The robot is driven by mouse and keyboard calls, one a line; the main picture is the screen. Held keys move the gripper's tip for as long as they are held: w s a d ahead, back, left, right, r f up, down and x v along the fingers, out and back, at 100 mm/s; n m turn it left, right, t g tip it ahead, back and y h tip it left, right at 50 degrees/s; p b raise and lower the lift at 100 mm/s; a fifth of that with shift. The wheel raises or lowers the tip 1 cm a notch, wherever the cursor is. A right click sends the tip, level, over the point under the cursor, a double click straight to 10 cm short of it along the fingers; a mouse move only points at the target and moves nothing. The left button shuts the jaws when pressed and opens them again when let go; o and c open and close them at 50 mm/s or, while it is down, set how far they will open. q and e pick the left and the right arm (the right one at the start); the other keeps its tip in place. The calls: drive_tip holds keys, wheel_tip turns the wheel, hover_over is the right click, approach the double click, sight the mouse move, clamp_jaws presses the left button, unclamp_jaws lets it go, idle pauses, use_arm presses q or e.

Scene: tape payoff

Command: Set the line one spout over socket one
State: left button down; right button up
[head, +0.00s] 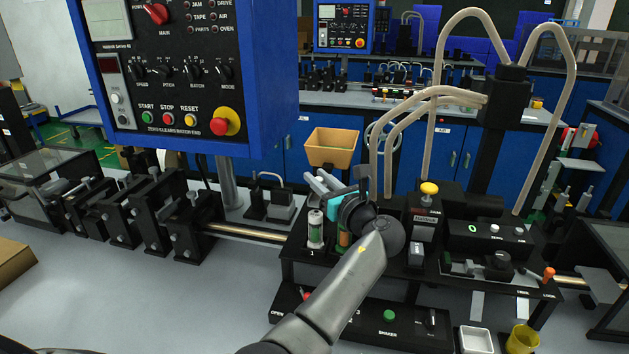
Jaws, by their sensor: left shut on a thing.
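Socket one is marked by the "1" on the black rack and holds a clear vial with green in it (315,229). An amber-looking vial (343,238) stands just right of it, partly behind my arm. Beige hoses arch left from a black post. The leftmost, apparently the line one spout (373,145), hangs down to my left gripper (335,187). That gripper, with teal parts, is above and just right of socket one and is shut, apparently on the spout's end. The grip itself is hidden. My right gripper is not in view.
A second hose (389,165) hangs close to the right of the first. A yellow-knobbed unit (428,189) stands right of my wrist. A tan bin (332,147) is behind. A blue control panel (165,75) overhangs the left side. A white tray (476,339) and yellow cup (522,339) are at front right.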

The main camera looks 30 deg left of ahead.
use_arm(q)
drive_tip(key=shift+d+n+g+y, duration=0.1)
drive_tip(key=shift+n+g+y, duration=0.2)
drive_tip(key=shift+g, duration=0.2)
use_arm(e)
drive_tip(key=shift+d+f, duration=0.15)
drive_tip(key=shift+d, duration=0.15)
use_arm(q)
drive_tip(key=c, duration=0.7)
unclamp_jaws()
